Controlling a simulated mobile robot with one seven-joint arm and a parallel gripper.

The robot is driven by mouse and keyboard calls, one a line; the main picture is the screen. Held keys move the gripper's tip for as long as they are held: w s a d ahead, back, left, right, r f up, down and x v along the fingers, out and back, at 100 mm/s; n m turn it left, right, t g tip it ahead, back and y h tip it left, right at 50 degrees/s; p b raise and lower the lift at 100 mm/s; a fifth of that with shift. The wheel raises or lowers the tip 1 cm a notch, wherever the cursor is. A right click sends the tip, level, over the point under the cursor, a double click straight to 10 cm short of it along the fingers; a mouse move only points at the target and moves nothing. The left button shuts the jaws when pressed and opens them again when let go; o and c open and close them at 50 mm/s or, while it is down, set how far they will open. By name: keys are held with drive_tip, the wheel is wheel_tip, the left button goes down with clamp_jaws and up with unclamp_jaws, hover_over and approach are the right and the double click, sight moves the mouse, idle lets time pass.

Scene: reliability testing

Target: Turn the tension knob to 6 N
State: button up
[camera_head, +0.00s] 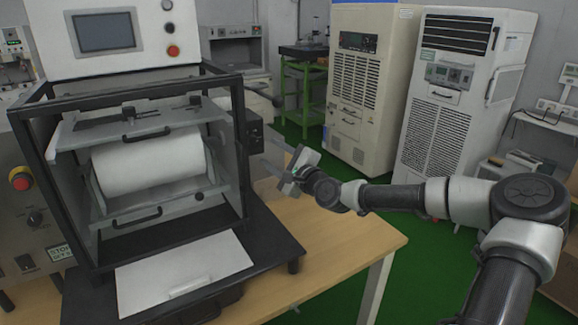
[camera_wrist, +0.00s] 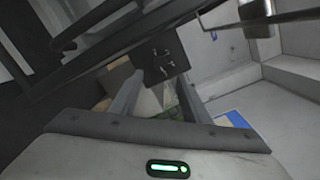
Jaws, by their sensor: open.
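The test machine (camera_head: 238,95) has a black frame around a white roll (camera_head: 150,162). A dark box (camera_head: 254,132) sticks out from the machine's right side. In the wrist view a dark square panel (camera_wrist: 160,58) with small light marks lies just beyond my fingertips; I cannot make out the tension knob or its setting on it. My gripper (camera_head: 266,158) is at the right side of the machine, fingers pointing at it, close to the dark box. In the wrist view my gripper (camera_wrist: 158,84) is open, with nothing visibly held between the fingers.
The machine stands on a wooden table (camera_head: 345,245); a white plate (camera_head: 185,272) lies at its front. Black frame bars (camera_wrist: 90,60) pass close to my gripper at left in the wrist view. Tall cabinets (camera_head: 365,85) stand behind on the green floor.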

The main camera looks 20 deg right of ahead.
drive_tip(key=v, duration=0.8)
drive_tip(key=shift+s, duration=0.35)
drive_tip(key=shift+d, duration=0.1)
